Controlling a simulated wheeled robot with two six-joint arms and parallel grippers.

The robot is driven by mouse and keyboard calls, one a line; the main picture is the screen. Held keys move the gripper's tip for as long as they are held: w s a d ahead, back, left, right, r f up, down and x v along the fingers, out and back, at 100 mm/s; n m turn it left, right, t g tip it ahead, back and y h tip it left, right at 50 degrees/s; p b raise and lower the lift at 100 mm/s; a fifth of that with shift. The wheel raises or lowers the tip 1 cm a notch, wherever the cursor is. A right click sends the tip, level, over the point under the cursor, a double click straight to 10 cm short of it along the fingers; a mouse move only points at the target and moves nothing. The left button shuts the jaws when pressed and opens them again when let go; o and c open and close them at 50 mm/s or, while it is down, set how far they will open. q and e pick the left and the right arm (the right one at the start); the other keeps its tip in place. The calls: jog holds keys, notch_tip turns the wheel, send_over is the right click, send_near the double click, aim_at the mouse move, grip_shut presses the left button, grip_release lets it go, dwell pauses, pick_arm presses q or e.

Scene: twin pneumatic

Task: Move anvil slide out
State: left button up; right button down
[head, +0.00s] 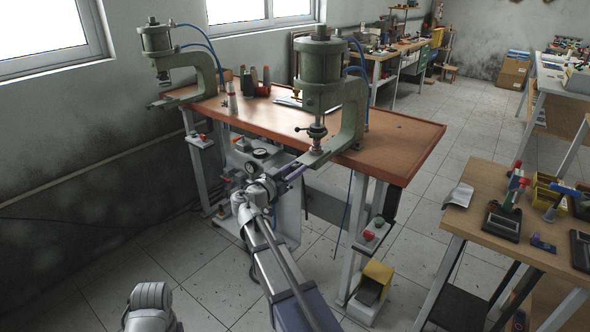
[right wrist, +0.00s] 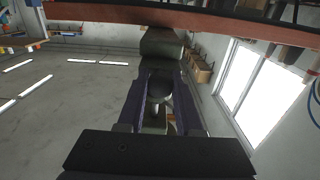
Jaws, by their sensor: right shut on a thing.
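The near green pneumatic press (head: 350,115) stands at the right part of the wooden-topped bench. Its anvil slide (head: 316,157) is a narrow grey-green bar under the ram, sticking out past the bench's front edge toward me. My right gripper (head: 294,170) is shut on the slide's outer end. In the right wrist view my dark purple fingers (right wrist: 160,100) lie on both sides of a dark rounded part of the slide (right wrist: 160,84). The fingertips partly hide how the slide sits in the press. My left gripper is out of view; only a grey link of mine shows at bottom left.
A second green press (head: 207,72) stands at the bench's far left. The bench's red-brown edge (head: 410,178) runs close by the right gripper. Button boxes (head: 373,234) hang under it, and a yellow pedal box (head: 377,275) sits on the floor. A tool table (head: 475,215) stands at right.

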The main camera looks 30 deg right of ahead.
dwell(0.3)
jog(key=v, duration=1.2)
jog(key=shift+a, duration=0.3)
jog(key=shift+s, duration=0.15)
jog(key=c, duration=0.6)
grip_release()
jog(key=v, duration=0.7)
jog(key=shift+s+a, duration=0.15)
jog(key=shift+a, duration=0.2)
jog(key=shift+f, duration=0.1)
